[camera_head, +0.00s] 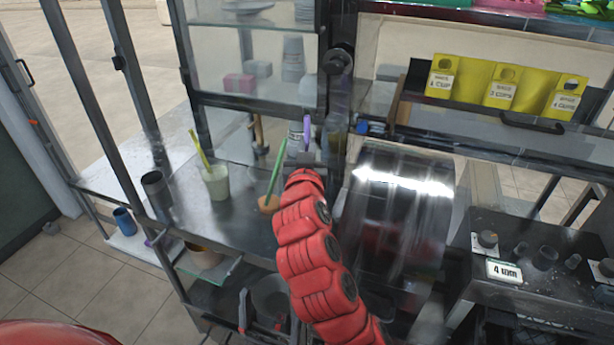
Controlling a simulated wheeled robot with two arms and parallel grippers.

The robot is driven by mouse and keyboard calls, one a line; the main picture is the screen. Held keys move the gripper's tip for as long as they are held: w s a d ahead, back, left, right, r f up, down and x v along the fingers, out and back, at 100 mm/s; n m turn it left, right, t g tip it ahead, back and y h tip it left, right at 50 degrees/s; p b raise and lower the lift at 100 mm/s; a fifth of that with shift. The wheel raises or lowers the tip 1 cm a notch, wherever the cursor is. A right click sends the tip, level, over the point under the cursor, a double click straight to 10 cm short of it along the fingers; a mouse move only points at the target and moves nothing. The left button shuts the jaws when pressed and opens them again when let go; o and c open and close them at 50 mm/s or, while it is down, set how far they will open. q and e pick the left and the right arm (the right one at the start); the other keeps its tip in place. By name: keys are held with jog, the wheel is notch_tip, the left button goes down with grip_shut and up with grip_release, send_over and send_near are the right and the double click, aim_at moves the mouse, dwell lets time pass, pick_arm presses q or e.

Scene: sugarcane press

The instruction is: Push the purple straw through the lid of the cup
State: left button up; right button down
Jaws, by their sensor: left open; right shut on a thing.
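The purple straw (307,133) stands roughly upright at the tip of my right gripper (305,158), which is shut on it. My red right arm reaches up from the bottom centre and hides part of the counter. A pale cup (217,184) stands on the metal counter left of this gripper, with a yellow-green straw (200,149) leaning out of its top. I cannot tell whether it has a lid. A whitish container (295,133) is partly hidden just behind the purple straw. My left gripper is not in view.
A dark cylinder (156,190) stands at the counter's left. A large shiny metal drum (398,220) is close on the right. A glass-fronted cabinet (250,50) rises behind.

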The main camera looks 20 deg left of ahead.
aim_at(307, 133)
notch_tip(307, 133, down, 4)
jog(key=b, duration=0.3)
jog(key=shift+r, duration=0.25)
jog(key=c, duration=0.9)
grip_release()
jog(key=shift+r+p, duration=1.15)
jog(key=shift+r, duration=2.35)
